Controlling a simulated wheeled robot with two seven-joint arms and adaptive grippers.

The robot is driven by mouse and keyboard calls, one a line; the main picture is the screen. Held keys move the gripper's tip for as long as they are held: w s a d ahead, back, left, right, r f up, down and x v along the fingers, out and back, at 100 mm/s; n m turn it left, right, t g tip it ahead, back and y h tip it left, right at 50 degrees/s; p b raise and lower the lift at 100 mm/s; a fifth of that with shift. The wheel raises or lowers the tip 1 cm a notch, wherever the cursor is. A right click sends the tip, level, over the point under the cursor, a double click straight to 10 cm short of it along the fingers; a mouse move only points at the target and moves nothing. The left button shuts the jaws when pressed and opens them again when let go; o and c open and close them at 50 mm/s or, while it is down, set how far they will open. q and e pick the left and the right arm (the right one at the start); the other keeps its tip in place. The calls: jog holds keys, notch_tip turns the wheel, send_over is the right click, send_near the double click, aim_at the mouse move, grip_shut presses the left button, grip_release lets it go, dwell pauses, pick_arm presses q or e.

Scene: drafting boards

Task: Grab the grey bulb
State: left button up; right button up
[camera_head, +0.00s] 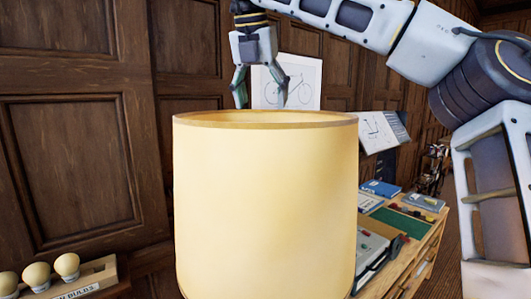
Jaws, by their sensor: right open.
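A large cream lampshade (265,205) stands upright in the middle of the view, close to me. My right gripper (262,97) points down above and behind the shade's open top rim. Its fingers are spread and nothing shows between them; the tips end just above the rim in the picture. No grey bulb shows; the inside of the shade is mostly hidden by its front wall. Several pale yellowish bulbs, such as one at the right end (67,266), sit in a holder (105,275) at the lower left. My left gripper is out of view.
A bench (428,238) at the right carries books (381,188), a green mat (401,222) and a grey case (372,247). Drafting boards with drawings (300,78) (377,131) stand behind. Wood-panelled walls (70,140) close the back and left.

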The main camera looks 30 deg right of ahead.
jog(key=shift+f, duration=0.1)
dwell(0.4)
jog(key=shift+b+x, duration=0.55)
jog(key=shift+x, duration=3.65)
jog(key=shift+w+f, duration=0.1)
jog(key=shift+a+p+x, duration=0.1)
jog(key=shift+p+x, duration=0.2)
jog(key=shift+x, duration=0.95)
jog(key=shift+a+p+x, duration=0.15)
jog(key=shift+p+x, duration=0.1)
jog(key=shift+x, duration=0.95)
jog(key=shift+w, duration=0.15)
jog(key=shift+c, duration=0.3)
jog(key=c, duration=0.9)
